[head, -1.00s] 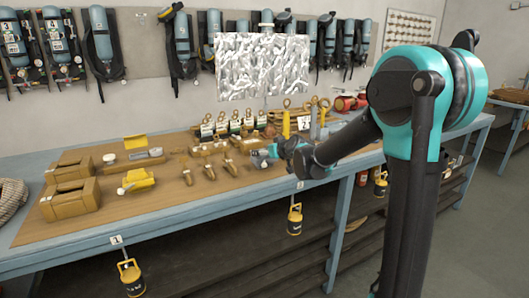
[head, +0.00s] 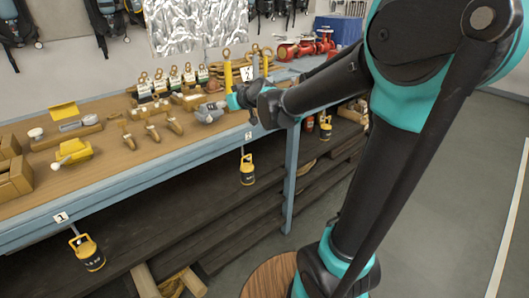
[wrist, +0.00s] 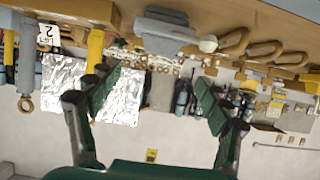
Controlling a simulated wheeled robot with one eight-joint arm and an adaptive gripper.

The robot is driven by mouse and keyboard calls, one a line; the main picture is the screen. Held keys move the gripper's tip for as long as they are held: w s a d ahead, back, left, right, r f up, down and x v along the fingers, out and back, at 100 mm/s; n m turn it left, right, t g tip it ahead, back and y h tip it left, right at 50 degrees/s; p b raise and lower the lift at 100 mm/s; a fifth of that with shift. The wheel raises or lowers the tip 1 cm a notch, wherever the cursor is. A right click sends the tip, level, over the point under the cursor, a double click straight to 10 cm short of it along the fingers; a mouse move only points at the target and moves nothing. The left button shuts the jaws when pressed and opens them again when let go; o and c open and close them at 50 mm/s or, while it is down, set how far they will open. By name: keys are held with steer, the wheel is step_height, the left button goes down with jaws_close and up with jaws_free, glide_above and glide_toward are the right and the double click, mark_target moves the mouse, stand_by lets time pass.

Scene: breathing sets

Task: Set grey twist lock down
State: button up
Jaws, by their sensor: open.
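The grey twist lock (head: 210,112) rests on the brown top of the workbench near its front edge. In the wrist view, where the scene is upside down, the grey twist lock (wrist: 165,30) is above the gap between my fingers, with a pale round knob at one end. My gripper (head: 236,100) is just right of it in the head view, at the bench's front edge. In the wrist view my gripper (wrist: 156,84) has its two dark green fingers wide apart with nothing between them. The fingertips look clear of the twist lock. My arm hides part of the bench behind.
Several brown twist locks (head: 151,133) lie in a row to the left. Yellow upright pieces (head: 228,67) and a number card (head: 247,73) stand behind my gripper. Floor at right is clear.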

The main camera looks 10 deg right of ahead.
steer(key=s+d+f+m+g+h, duration=0.3)
steer(key=s+d+f, duration=0.8)
steer(key=s, duration=0.3)
steer(key=s+d+f+m+g+h, duration=0.3)
steer(key=s+d+f+g+h, duration=0.1)
steer(key=s+d+f, duration=0.7)
steer(key=s+f, duration=0.2)
steer(key=s, duration=0.1)
steer(key=shift+s+d+f+m, duration=0.15)
steer(key=shift+s+d+m, duration=0.25)
steer(key=shift+c, duration=0.3)
